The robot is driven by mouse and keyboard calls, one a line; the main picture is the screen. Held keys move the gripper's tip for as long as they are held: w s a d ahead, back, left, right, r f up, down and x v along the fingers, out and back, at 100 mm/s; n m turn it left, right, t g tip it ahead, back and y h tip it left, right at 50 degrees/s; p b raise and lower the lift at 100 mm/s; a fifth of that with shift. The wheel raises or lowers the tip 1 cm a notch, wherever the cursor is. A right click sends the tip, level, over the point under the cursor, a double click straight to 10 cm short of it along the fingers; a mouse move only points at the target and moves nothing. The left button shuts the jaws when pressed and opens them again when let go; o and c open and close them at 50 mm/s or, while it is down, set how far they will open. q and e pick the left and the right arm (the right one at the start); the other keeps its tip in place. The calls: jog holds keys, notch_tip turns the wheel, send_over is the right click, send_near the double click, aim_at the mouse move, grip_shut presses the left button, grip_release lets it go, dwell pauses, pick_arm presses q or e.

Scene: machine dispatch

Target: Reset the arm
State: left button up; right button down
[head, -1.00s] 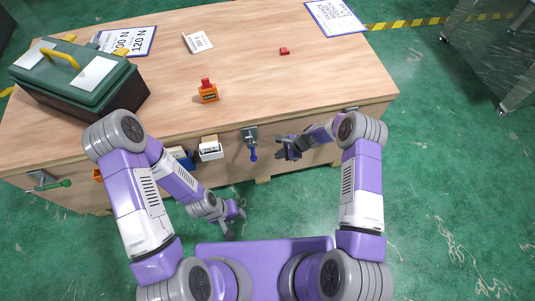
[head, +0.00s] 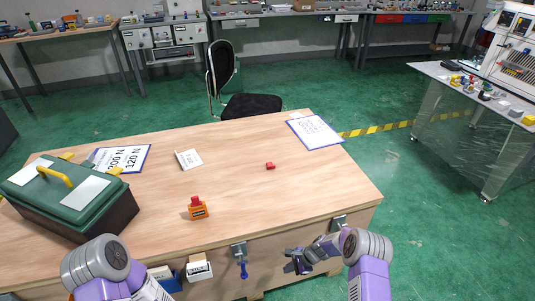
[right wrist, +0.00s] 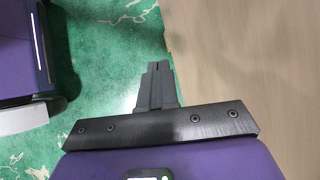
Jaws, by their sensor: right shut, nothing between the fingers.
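My right gripper (head: 297,262) is in front of the workbench's front side, below the tabletop, in the head view. In the right wrist view its fingers (right wrist: 157,72) are together with nothing between them, over the green floor beside the wooden bench (right wrist: 230,60). My left arm shows at the bottom left of the head view, and its gripper is out of the picture.
The wooden bench (head: 300,205) holds a green toolbox (head: 75,190), an orange-and-red item (head: 198,209), a small red block (head: 270,166), a white card (head: 189,159) and paper sheets. A blue-handled clamp (head: 241,262) hangs on its front. A black chair (head: 250,105) stands behind.

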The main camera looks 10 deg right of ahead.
jog(key=shift+s, duration=0.1)
jog(key=s+a+r+n+p, duration=0.2)
jog(key=s+r+n, duration=0.2)
jog(key=s, duration=0.4)
jog(key=s+a+r+n+h+p, duration=0.1)
jog(key=s+r+n+p, duration=0.2)
jog(key=s, duration=0.6)
jog(key=s+a+r+n+h+p, duration=0.1)
jog(key=s+a+r+n+p, duration=0.1)
jog(key=s+r+n, duration=0.5)
jog(key=shift+s+a+g, duration=0.3)
jog(key=shift+s+g, duration=0.1)
jog(key=shift+s, duration=0.5)
jog(key=shift+a, duration=0.15)
